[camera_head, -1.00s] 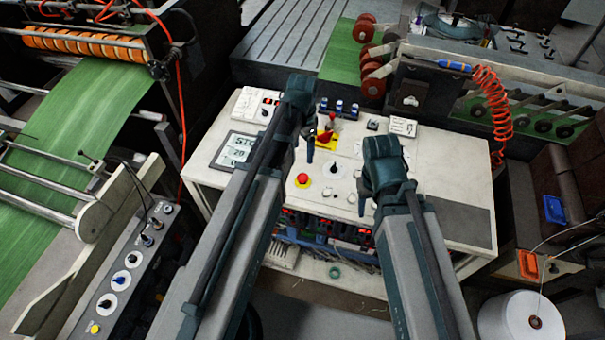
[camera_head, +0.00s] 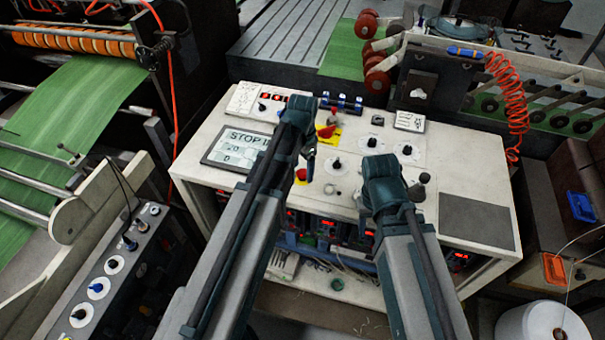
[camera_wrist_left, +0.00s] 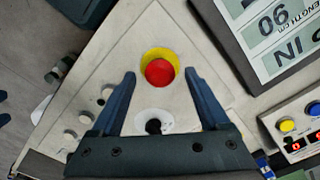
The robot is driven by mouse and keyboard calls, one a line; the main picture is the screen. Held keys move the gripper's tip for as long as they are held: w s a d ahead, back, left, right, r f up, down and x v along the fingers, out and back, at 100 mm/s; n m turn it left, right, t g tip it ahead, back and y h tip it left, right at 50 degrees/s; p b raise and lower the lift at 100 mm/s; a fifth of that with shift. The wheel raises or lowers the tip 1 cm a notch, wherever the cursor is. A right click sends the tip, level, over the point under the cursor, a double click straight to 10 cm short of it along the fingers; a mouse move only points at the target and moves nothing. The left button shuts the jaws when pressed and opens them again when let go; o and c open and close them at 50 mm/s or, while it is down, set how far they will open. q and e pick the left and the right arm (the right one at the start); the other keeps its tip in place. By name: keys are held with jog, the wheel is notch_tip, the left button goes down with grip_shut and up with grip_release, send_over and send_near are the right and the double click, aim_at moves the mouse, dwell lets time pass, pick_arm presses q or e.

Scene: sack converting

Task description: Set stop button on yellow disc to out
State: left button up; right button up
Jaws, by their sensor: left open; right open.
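The stop button is a red round cap (camera_head: 301,174) on a yellow disc (camera_head: 300,181), on the console's white top, partly behind my left arm in the head view. In the left wrist view the red cap (camera_wrist_left: 159,72) stands clear, with the yellow disc (camera_wrist_left: 160,53) showing around its upper side. I cannot tell whether it is in or out. My left gripper (camera_wrist_left: 160,76) is open and empty, its fingertips either side of the button in the picture, with no visible contact. My right gripper (camera_head: 364,204) is over the console, mostly hidden by its own wrist.
A black knob on a white dial (camera_wrist_left: 154,126) lies below the button in the wrist view. A display (camera_head: 240,149) is left of the button.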

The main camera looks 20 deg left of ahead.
pick_arm(q)
jog(key=shift+f, duration=0.1)
grip_shut()
dwell(0.4)
dwell(1.0)
